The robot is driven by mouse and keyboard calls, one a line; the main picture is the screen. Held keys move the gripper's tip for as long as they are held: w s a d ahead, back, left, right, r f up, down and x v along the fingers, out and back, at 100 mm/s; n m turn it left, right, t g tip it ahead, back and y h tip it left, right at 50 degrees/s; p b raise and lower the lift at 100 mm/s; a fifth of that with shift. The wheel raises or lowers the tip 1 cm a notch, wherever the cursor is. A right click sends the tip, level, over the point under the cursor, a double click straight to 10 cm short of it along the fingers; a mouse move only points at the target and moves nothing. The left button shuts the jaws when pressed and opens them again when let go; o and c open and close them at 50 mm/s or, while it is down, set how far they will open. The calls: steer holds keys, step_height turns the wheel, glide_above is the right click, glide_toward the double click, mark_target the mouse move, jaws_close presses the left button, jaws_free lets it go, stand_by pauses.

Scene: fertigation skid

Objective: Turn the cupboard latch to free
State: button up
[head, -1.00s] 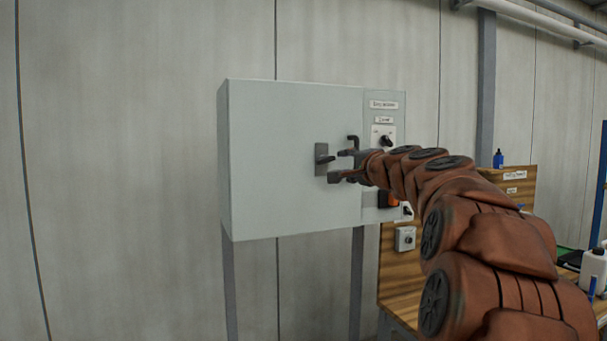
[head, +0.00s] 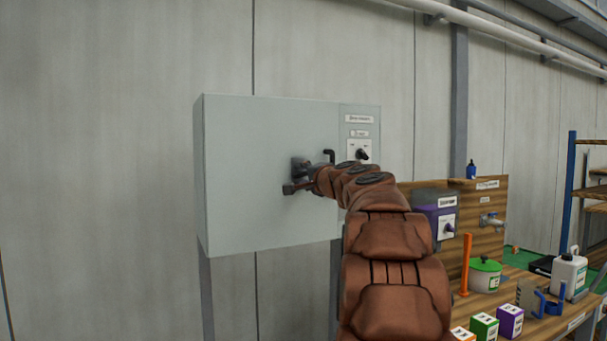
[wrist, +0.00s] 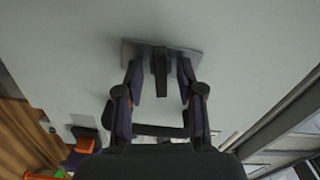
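The cupboard (head: 250,215) is a pale grey box on legs against the wall, with its door shut. Its latch is a dark handle (wrist: 160,72) on a grey plate (wrist: 190,60), at the top middle of the wrist view. My gripper (wrist: 160,80) is open, with one finger on each side of the handle and a narrow gap on both sides. The fingertips are close to the plate. In the head view my gripper (head: 298,178) is at the door, and it mostly hides the latch.
A black bent handle (head: 329,155) and a panel with a rotary switch (head: 362,155) are just right of the latch. On the right, a wooden bench (head: 545,325) holds a green-lidded pot (head: 485,275), a white jug (head: 569,275) and several small boxes. The wall left of the cupboard is clear.

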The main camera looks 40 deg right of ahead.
steer(key=shift+w, duration=0.15)
jaws_close()
stand_by(0.4)
